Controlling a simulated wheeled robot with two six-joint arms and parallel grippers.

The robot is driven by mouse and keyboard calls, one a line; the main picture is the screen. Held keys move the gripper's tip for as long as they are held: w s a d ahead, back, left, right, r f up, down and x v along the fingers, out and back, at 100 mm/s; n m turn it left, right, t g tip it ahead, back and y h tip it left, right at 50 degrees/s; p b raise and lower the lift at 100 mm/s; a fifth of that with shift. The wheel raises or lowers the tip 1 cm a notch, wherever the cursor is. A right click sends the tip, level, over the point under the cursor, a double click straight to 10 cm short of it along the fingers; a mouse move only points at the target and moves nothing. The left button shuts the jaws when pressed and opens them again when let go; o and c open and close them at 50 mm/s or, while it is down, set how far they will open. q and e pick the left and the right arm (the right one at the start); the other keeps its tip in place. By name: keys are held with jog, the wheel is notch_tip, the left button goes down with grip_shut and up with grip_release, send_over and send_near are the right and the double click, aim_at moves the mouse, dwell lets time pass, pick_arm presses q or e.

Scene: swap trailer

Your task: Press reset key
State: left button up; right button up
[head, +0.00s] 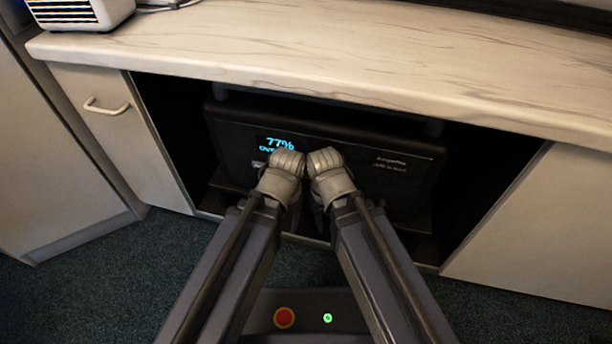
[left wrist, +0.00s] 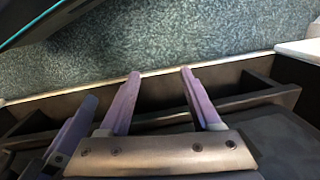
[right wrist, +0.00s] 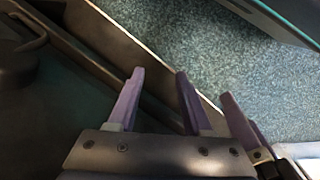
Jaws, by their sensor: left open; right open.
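A black battery unit (head: 235,140) stands in the open bay under the counter. Its front shows a lit blue display (head: 279,143) reading 77% with a second line partly covered by my left gripper. A small pale mark (head: 258,164) sits below the display; I cannot tell whether it is the reset key. My left gripper (head: 285,162) and right gripper (head: 325,162) are close together before the unit, hiding its middle. In the left wrist view the left gripper (left wrist: 160,72) is open and empty. In the right wrist view the right gripper (right wrist: 160,72) is open and empty.
The wooden counter (head: 300,50) overhangs the bay. A white cabinet door (head: 118,125) with a handle is at left, and a pale panel (head: 550,225) at right. A white slatted box (head: 75,12) stands on the counter. Dark carpet (head: 170,255) covers the floor.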

pick_arm(q)
grip_shut()
dwell(1.4)
